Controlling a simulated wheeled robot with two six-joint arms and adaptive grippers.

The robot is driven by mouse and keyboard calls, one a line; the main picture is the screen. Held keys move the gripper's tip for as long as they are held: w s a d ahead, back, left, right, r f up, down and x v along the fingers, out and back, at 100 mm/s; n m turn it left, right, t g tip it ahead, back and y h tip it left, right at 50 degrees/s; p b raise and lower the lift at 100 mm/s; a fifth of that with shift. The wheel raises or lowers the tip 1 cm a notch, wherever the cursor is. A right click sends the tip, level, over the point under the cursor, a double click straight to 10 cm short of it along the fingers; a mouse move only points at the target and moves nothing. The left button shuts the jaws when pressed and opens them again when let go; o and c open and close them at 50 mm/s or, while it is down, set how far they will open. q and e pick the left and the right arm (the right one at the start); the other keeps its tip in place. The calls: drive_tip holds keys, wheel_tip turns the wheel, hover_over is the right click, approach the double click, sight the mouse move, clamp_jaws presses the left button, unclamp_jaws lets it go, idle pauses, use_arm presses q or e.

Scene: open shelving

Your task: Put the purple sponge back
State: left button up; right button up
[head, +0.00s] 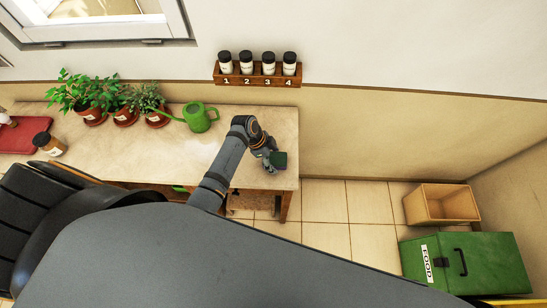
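My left gripper (270,161) is at the right end of the wooden table (240,130), with its fingers at a small dark green block (280,160). The block looks like the scouring face of a sponge, and no purple shows on it. The fingers appear closed on the block, though they are small and partly hidden by the wrist. I cannot tell whether the block touches the tabletop. My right gripper is out of view.
A green watering can (197,117) and several potted plants (122,101) stand along the table's back. A numbered spice rack (257,80) hangs on the wall. An open wooden box (441,204) and a green FOOD chest (466,263) stand on the floor at right.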

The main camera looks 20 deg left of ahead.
use_arm(q)
drive_tip(key=shift+r, duration=0.1)
drive_tip(key=b+v, duration=0.1)
drive_tip(key=v, duration=1.1)
drive_tip(key=shift+b, duration=0.35)
